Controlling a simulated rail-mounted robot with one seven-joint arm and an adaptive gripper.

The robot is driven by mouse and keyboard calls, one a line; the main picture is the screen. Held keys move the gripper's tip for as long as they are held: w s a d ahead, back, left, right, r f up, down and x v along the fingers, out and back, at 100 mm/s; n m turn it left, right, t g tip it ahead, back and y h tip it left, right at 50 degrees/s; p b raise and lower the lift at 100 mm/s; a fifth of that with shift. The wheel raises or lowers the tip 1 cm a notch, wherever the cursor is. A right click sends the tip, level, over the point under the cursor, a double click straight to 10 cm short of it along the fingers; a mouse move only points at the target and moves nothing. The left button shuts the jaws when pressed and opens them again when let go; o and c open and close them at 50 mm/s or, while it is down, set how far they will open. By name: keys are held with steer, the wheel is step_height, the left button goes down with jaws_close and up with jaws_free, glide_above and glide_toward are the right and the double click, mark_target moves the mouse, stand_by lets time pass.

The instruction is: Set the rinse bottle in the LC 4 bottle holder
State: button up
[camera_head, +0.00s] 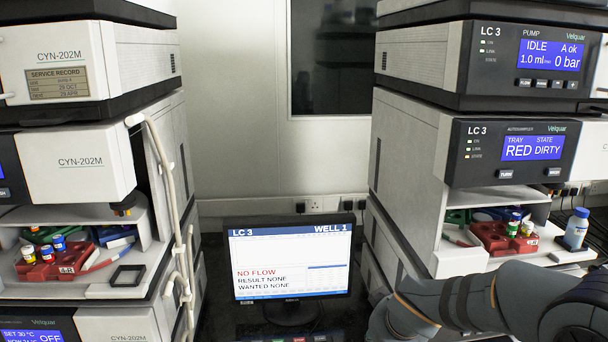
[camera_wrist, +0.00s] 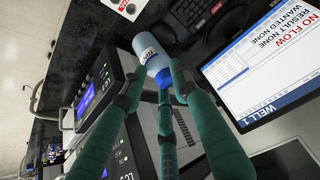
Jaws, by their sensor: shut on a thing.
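The rinse bottle (camera_wrist: 149,52) is white with a blue cap (camera_wrist: 163,77) and a blue-lettered label. In the wrist view it lies between the green fingers of my gripper (camera_wrist: 157,85), which is shut on it. The fingers hold it near the cap end. My gripper and this bottle are outside the head view, where only my arm shows at lower right. No holder marked LC 4 can be read. An empty square black frame (camera_head: 127,275) sits on the left unit's shelf; whose holder it is I cannot tell.
Another blue-capped bottle (camera_head: 577,230) stands on the LC 3 shelf at right, beside a red vial tray (camera_head: 490,236). A second red tray (camera_head: 40,270) is on the left shelf. A white hose (camera_head: 163,180) hangs at the left stack. A monitor (camera_head: 289,263) stands between the stacks.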

steer(key=w+f+b, duration=0.2)
steer(key=w+b, duration=0.2)
steer(key=w, duration=1)
steer(key=w+f+b, duration=0.3)
steer(key=w+b, duration=0.1)
steer(key=w, duration=1.1)
steer(key=shift+w+m+b, duration=0.3)
steer(key=shift+m+b, duration=0.1)
steer(key=shift+d, duration=0.15)
step_height(320, 180, down, 10)
steer(key=b, duration=0.3)
steer(key=shift+r+b, duration=0.15)
steer(key=shift+b, duration=0.15)
